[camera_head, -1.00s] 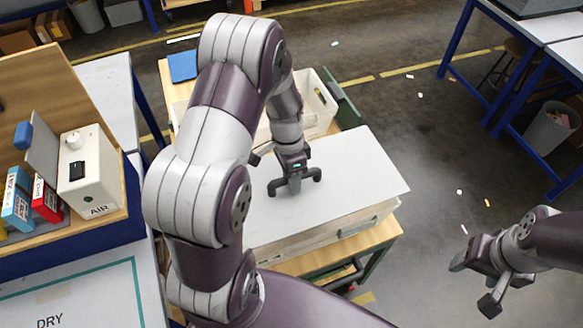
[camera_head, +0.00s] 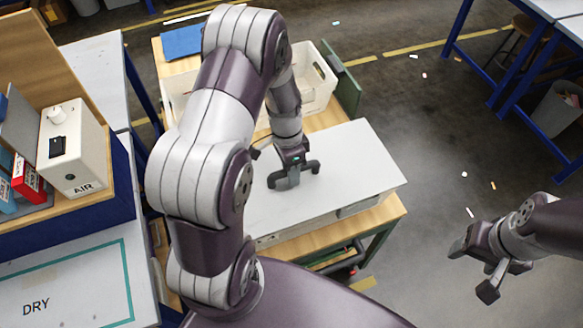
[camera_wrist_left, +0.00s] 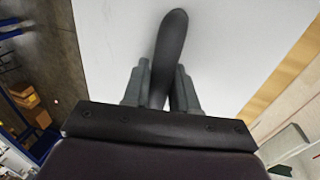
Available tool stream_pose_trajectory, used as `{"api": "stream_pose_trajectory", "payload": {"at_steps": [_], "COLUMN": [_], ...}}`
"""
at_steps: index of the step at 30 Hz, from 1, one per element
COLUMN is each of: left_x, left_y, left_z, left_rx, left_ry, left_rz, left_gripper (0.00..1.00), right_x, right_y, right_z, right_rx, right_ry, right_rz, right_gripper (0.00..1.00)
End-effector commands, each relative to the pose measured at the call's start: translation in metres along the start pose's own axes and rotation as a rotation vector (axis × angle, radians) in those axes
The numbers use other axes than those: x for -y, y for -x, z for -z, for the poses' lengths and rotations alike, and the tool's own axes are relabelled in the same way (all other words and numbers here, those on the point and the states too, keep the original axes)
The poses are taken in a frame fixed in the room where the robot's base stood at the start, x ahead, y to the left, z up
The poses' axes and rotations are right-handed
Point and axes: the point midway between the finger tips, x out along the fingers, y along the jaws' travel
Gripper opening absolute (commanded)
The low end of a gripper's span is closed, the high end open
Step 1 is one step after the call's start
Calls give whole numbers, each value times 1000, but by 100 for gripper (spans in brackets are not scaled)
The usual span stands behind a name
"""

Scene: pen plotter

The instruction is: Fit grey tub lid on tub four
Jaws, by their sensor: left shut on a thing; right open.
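The grey lid (camera_head: 345,160) is a flat pale board with a dark handle (camera_head: 312,167) on top. It lies level over a pale tub (camera_head: 285,234) on a wooden-topped cart; whether it is fully seated cannot be told. My left gripper (camera_head: 292,174) points down and is shut on the handle. In the left wrist view the handle (camera_wrist_left: 172,45) runs between the fingers of the left gripper (camera_wrist_left: 160,85), above the lid (camera_wrist_left: 220,40). My right gripper (camera_head: 474,266) is open and empty, off to the right above the floor. No tub number is readable.
An open pale tub (camera_head: 322,78) stands behind the lid, with a green panel (camera_head: 347,85) beside it and a blue item (camera_head: 184,41) at the back. The cart top (camera_head: 388,212) shows at front. A white AIR box (camera_head: 72,150) stands left.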

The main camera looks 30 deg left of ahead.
Motion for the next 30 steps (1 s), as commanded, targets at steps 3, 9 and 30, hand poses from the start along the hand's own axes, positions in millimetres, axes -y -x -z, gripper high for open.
{"api": "stream_pose_trajectory", "payload": {"at_steps": [3,9,30], "left_x": [1,1,3], "left_y": [-4,-3,66], "left_z": [0,0,1], "left_rx": [-1,-1,-5], "left_ry": [0,0,-1], "left_rz": [1,1,7], "left_gripper": [0,31,57], "right_x": [0,0,0], "right_y": [-3,-2,-18], "right_z": [0,0,-2], "right_rx": [0,0,0], "right_ry": [0,0,0], "right_rz": [0,0,0], "right_gripper": [64,64,64]}}
